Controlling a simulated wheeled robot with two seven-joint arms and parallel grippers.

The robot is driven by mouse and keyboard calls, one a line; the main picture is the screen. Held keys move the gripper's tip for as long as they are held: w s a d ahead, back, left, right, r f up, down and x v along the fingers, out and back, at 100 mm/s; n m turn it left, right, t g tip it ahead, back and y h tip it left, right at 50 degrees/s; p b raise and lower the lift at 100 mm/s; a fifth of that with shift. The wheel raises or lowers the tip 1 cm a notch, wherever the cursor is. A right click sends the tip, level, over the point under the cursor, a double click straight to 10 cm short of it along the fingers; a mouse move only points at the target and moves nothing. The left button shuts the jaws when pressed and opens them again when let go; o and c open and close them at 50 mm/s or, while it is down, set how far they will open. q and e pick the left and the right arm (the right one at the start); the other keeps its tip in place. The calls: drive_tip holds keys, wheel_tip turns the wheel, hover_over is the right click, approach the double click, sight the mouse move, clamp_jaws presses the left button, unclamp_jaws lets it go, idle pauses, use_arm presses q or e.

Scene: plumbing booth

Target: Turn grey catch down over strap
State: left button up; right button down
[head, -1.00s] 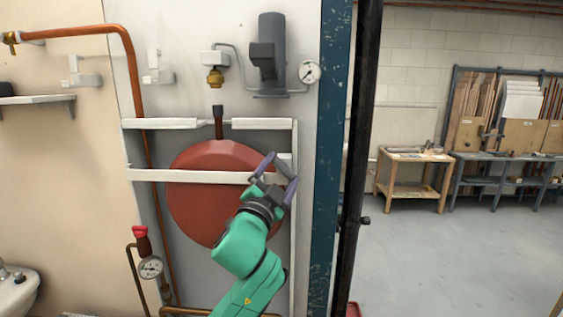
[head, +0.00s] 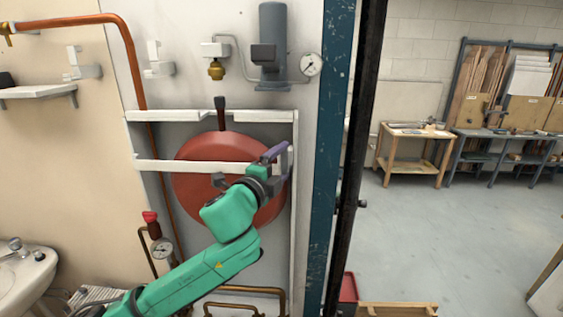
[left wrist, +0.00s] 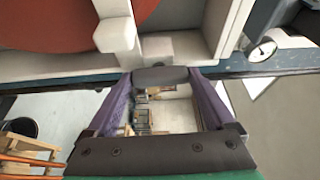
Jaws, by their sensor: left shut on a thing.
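The round red vessel (head: 200,185) sits in a recess of the wall panel. A white horizontal strap (head: 165,165) crosses its front; its right end is hidden behind my left gripper. My left gripper (head: 284,157), with purple fingers, is at the strap's right end, by the frame's right upright. In the left wrist view the gripper (left wrist: 160,80) is shut on the grey catch (left wrist: 160,75), a short dark bar spanning both fingertips. The white strap end (left wrist: 116,40) shows just beyond it. Whether the catch overlaps the strap is unclear. My right gripper is not in view.
A white frame (head: 295,220) borders the recess. A blue post (head: 330,130) stands close on the right. A gauge (head: 311,65) and grey cylinder (head: 273,45) are above. Copper pipe (head: 135,70) and a red-capped valve (head: 151,218) are left. Open floor lies right.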

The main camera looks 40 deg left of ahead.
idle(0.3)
use_arm(q)
drive_tip(key=o, duration=1.1)
